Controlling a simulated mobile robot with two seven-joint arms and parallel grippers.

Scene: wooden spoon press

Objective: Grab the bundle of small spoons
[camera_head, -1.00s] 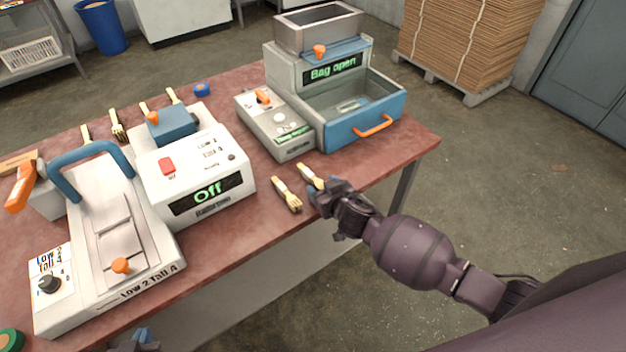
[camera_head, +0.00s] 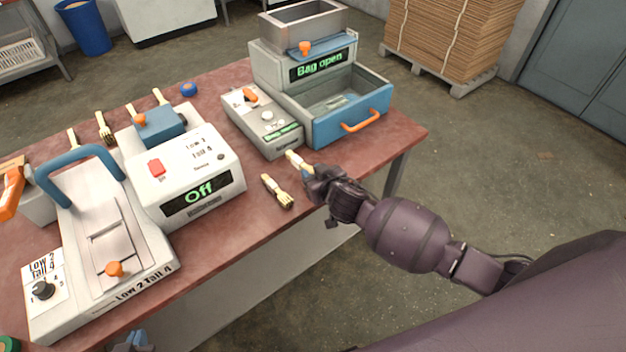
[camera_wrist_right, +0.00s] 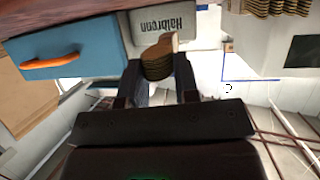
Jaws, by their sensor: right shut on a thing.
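My right gripper (camera_head: 312,176) is shut on a bundle of small wooden utensils (camera_head: 298,160) at the front edge of the red table. The bundle sticks out to the upper left past the fingers, which hide its lower end. In the right wrist view the bundle (camera_wrist_right: 158,57) sits between the two dark fingers, showing a stack of rounded brown ends like spoons. A second bundle with a pale band (camera_head: 277,192) lies on the table to the left, apart from the gripper. Only the tips of my left gripper (camera_head: 132,342) show at the bottom edge.
The grey scale (camera_head: 262,122) and the bagging machine (camera_head: 318,68) with its blue drawer (camera_head: 340,108) stand just behind. The white "Off" machine (camera_head: 190,175) and the lever press (camera_head: 100,245) stand left. More utensils (camera_head: 104,128) lie at the back.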

